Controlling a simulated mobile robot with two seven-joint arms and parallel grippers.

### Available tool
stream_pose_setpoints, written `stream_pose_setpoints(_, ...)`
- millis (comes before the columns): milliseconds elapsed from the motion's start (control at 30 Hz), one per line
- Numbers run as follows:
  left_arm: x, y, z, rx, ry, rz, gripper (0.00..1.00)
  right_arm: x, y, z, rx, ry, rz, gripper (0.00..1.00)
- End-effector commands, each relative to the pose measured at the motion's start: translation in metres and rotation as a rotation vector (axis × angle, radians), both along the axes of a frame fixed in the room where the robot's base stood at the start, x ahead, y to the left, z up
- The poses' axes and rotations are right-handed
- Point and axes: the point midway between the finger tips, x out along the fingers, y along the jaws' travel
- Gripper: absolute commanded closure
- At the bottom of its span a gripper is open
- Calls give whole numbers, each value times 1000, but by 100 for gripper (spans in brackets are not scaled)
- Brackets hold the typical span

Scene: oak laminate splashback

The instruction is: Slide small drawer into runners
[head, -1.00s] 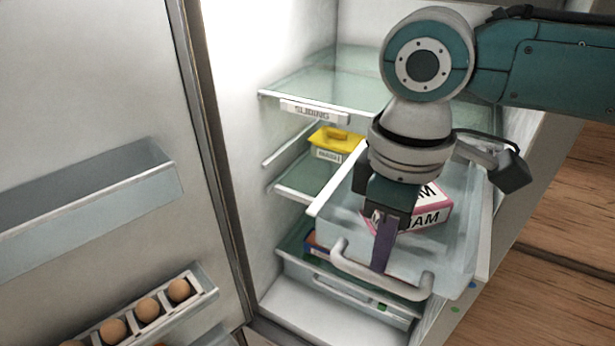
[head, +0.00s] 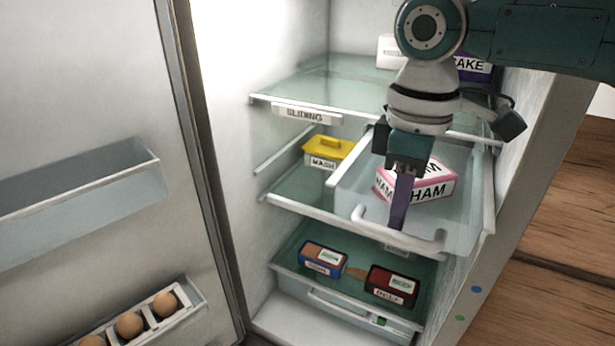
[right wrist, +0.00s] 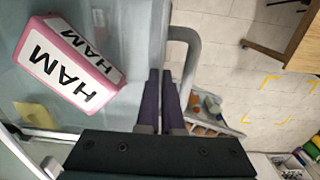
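The small clear drawer (head: 345,182) is at the right of the fridge, around the middle glass shelf, with its front toward me. A pink-and-white HAM box (head: 425,186) lies in it; the box also shows in the right wrist view (right wrist: 68,65). My right gripper (head: 400,222) is shut at the drawer's front handle (head: 425,243), its purple fingers pointing down. The handle also shows in the right wrist view (right wrist: 190,45). A white rail (head: 285,148) shows on the left wall, apart from the drawer. The right runner cannot be made out. My left gripper is not in view.
The upper glass shelf (head: 330,95) bears a SLIDING label. A blue box (head: 322,258) and a dark red box (head: 391,284) lie below. The open door (head: 90,120) stands left.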

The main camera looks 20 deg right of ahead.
Motion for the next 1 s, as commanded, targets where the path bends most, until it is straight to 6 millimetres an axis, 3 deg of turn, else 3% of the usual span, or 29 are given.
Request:
stream_pose_setpoints(100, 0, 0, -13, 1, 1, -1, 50, 7, -7, -3, -2, -6, -2, 100)
stream_pose_setpoints(1000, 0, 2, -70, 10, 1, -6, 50, 49, -55, -3, 0, -4, -2, 100)
